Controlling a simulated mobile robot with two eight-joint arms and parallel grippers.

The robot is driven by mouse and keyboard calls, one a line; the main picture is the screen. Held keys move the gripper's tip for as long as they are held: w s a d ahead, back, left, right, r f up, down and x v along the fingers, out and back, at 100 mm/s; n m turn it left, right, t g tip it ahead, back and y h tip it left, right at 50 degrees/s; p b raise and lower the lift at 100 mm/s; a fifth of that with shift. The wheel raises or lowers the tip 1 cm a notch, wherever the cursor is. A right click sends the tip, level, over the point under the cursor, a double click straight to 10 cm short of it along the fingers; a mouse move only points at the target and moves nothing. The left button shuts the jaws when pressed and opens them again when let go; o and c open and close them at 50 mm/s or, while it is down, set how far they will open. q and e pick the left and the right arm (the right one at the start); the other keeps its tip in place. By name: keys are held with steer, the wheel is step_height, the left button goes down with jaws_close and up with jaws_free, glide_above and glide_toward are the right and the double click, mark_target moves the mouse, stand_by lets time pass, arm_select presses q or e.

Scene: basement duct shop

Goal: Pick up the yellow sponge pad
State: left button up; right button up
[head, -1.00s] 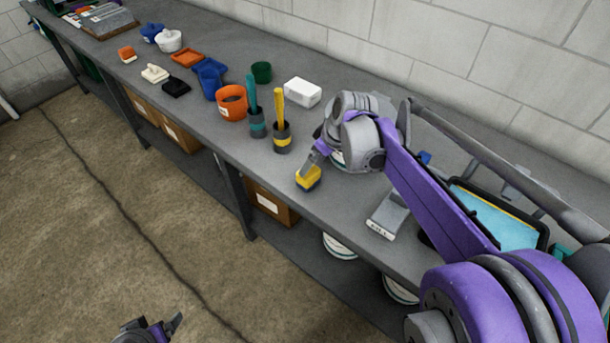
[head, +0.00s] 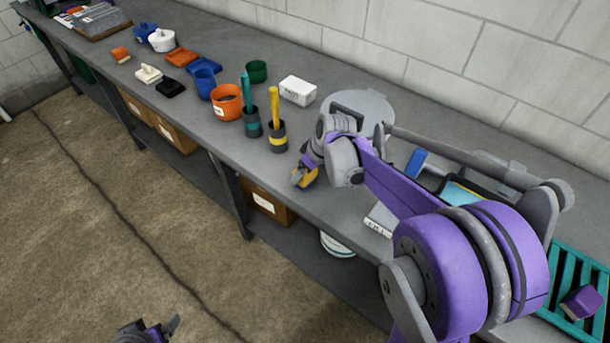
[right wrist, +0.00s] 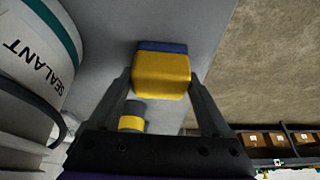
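The yellow sponge pad (head: 310,178) is a small yellow block with a blue layer, near the front edge of the grey bench. In the right wrist view the sponge pad (right wrist: 161,76) sits between the two fingertips, yellow side toward the camera. My right gripper (head: 303,175) points down at it, and its fingers partly hide it in the head view. In the right wrist view the fingers of my right gripper (right wrist: 161,82) lie close along both sides; contact is unclear. My left gripper (head: 152,328) is low over the floor, away from the bench and cut off by the frame.
A dark cup with a yellow band (head: 278,138) stands close to the sponge pad. An orange cup (head: 227,102) and white box (head: 297,91) are farther back. A sealant tub (right wrist: 40,50) is at the left in the wrist view. Open floor (head: 95,225) lies before the bench.

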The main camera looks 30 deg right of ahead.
steer(key=c, duration=0.9)
step_height(320, 180, up, 10)
steer(key=shift+r+p, duration=0.1)
steer(key=shift+p, duration=0.25)
